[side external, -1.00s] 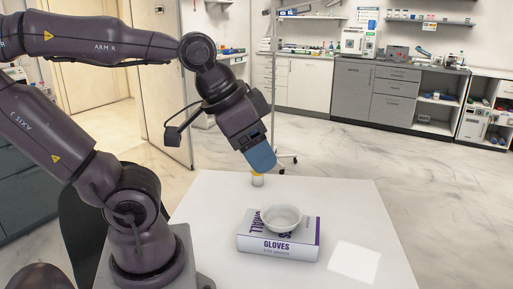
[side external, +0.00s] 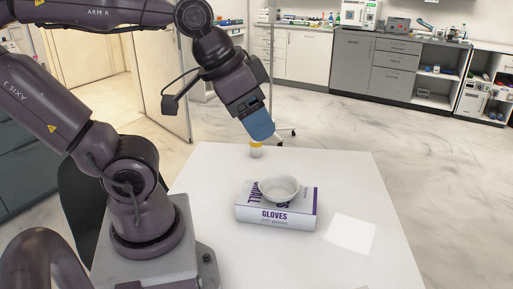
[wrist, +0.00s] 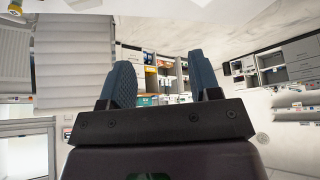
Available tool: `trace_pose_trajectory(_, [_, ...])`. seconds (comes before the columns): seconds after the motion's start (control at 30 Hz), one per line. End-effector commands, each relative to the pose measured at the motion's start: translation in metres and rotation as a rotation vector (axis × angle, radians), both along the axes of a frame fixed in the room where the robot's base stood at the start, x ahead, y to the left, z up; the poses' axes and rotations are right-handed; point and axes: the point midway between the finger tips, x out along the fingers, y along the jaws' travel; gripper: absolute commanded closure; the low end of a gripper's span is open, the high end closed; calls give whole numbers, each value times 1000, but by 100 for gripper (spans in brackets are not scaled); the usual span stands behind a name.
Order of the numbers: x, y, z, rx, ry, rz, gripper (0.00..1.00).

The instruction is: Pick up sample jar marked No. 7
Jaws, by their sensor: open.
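A small jar with a yellow lid and a pale body (side external: 256,150) stands upright on the white table near its far edge in the side external view. Its marking is too small to read. My gripper (side external: 262,134) has blue fingers and points down, just above and slightly right of the lid in the picture. In the wrist view my gripper (wrist: 163,80) shows two blue fingers spread apart with nothing between them. A small yellow thing is cut off at that view's top left corner; I cannot tell whether it is the jar.
A white and purple glove box (side external: 276,215) lies on the table (side external: 390,225) nearer the camera, with a white bowl (side external: 280,190) on top. A bright white square (side external: 350,234) is to its right. The table's right side is otherwise mostly clear.

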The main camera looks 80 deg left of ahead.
Motion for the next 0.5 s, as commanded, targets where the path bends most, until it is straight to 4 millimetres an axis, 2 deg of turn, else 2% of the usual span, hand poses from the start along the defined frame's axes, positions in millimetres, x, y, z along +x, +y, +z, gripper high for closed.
trace_pose_trajectory(0.03, [0,0,0,0,0,0,38])
trace_pose_trajectory(0.1, [0,0,0,0,0,0,22])
trace_pose_trajectory(0.37, [0,0,0,1,1,0,22])
trace_pose_trajectory(0.5, [10,11,0,45,39,3,22])
